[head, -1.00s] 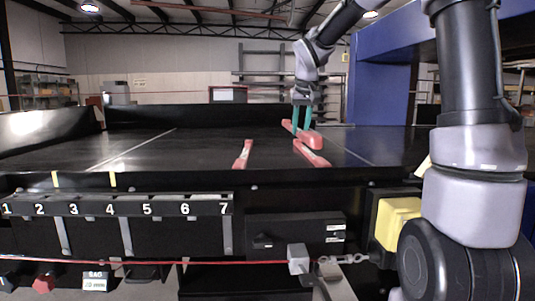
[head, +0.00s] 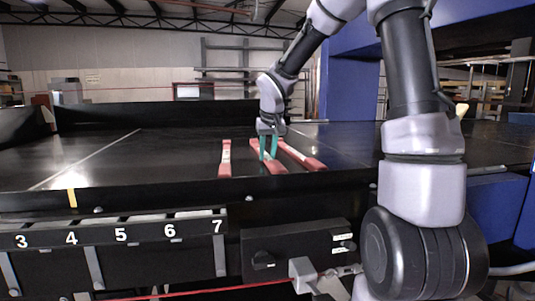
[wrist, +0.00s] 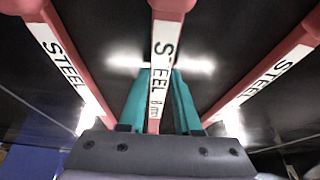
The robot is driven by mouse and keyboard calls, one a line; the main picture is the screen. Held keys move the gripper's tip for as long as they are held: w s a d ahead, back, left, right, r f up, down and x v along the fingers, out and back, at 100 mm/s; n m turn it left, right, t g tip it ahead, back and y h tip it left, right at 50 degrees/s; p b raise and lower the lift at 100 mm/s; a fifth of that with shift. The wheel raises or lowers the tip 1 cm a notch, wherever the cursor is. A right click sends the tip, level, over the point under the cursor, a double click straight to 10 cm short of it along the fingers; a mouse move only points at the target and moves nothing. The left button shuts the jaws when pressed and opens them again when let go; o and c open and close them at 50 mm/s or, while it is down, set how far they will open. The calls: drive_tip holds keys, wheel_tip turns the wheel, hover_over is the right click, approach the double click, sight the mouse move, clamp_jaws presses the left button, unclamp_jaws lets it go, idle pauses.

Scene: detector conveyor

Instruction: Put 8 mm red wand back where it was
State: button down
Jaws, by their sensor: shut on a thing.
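The 8 mm red wand (wrist: 165,42) has a white label reading STEEL and 8 mm. My gripper (wrist: 159,85) has its two teal fingers closed on this wand, one on each side. In the head view the held wand (head: 275,168) is low over the black belt, between a left red wand (head: 225,160) and a right red wand (head: 303,158). My gripper (head: 268,155) points down there. I cannot tell whether the held wand touches the belt. In the wrist view, the other two wands (wrist: 62,60) also carry STEEL labels and are apart from the fingers.
The black conveyor belt (head: 110,160) is clear to the left of the wands. A black rim (head: 120,203) runs along its front, above a numbered rack (head: 145,232). A blue housing (head: 350,95) stands behind at the right.

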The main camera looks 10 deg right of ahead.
drive_tip(key=shift+f, duration=0.15)
drive_tip(key=c, duration=0.6)
unclamp_jaws()
drive_tip(key=v, duration=1.1)
drive_tip(key=s+d+r+m+t+y, duration=0.1)
drive_tip(key=s+d+m, duration=0.1)
drive_tip(key=s, duration=1)
drive_tip(key=s+d+r+m+t+y, duration=0.1)
drive_tip(key=s+d+m, duration=0.1)
drive_tip(key=s, duration=1)
drive_tip(key=shift+d+t, duration=0.3)
drive_tip(key=shift+d, duration=0.6)
